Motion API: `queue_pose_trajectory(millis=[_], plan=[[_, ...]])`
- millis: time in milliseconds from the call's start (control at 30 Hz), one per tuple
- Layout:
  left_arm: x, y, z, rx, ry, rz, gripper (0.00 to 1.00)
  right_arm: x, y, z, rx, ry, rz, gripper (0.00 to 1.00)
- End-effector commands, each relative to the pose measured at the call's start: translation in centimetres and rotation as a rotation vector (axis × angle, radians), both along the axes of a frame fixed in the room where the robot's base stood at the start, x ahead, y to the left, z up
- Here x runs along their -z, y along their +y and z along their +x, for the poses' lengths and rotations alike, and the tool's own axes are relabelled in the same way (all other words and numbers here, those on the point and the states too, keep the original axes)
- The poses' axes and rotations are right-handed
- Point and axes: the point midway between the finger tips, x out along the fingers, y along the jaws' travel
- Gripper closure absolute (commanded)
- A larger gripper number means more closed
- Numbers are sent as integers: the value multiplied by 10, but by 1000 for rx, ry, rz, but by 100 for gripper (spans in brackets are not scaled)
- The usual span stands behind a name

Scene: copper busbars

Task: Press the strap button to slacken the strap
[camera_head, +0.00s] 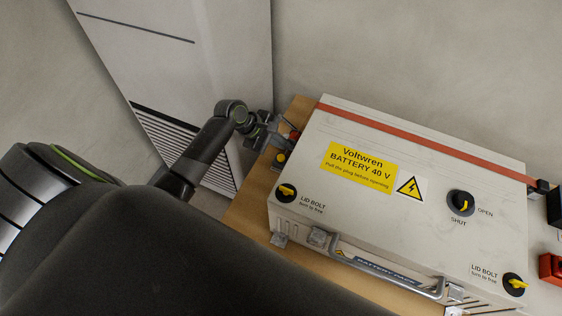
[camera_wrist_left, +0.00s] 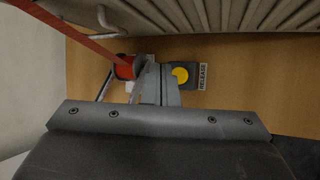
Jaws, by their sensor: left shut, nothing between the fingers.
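The yellow strap button (camera_head: 281,157) sits at the left end of the battery box in the head view. In the left wrist view the button (camera_wrist_left: 180,75) is round, on a dark housing beside a RELEASE label (camera_wrist_left: 203,77). The red strap (camera_head: 420,150) runs across the lid; in the wrist view the strap (camera_wrist_left: 85,42) runs straight to a red reel (camera_wrist_left: 124,68). My left gripper (camera_head: 278,137) is shut and empty, close to the reel and button. In the wrist view its fingers (camera_wrist_left: 158,75) overlap the housing's left side; I cannot tell whether they touch the button.
The white battery box (camera_head: 300,215) stands on a wooden table (camera_head: 246,212), with a front handle (camera_head: 390,275), lid bolts and a knob (camera_head: 461,203). A white cabinet (camera_head: 180,75) stands behind my left arm. Dark and red items (camera_head: 551,268) lie at the right edge.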

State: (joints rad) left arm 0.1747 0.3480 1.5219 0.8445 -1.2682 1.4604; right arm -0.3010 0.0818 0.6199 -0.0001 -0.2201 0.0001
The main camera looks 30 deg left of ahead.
Motion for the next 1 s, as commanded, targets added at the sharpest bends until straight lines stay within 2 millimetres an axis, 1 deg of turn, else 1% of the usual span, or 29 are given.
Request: queue_pose_trajectory(millis=[33,67,200,300,1000], plan=[[10,0,0,1,-2,1,100,12,0,0,0,-1,0,64],[12,0,0,1,-2,1,100,15,0,0,0,-1,0,64],[26,0,0,0,0,-1,100,17,0,1,0,-2,0,64],[31,0,1,0,0,-1,100,18,0,1,0,-2,0,64],[32,0,0,0,0,-1,100,18,1,1,0,-2,1,64]])
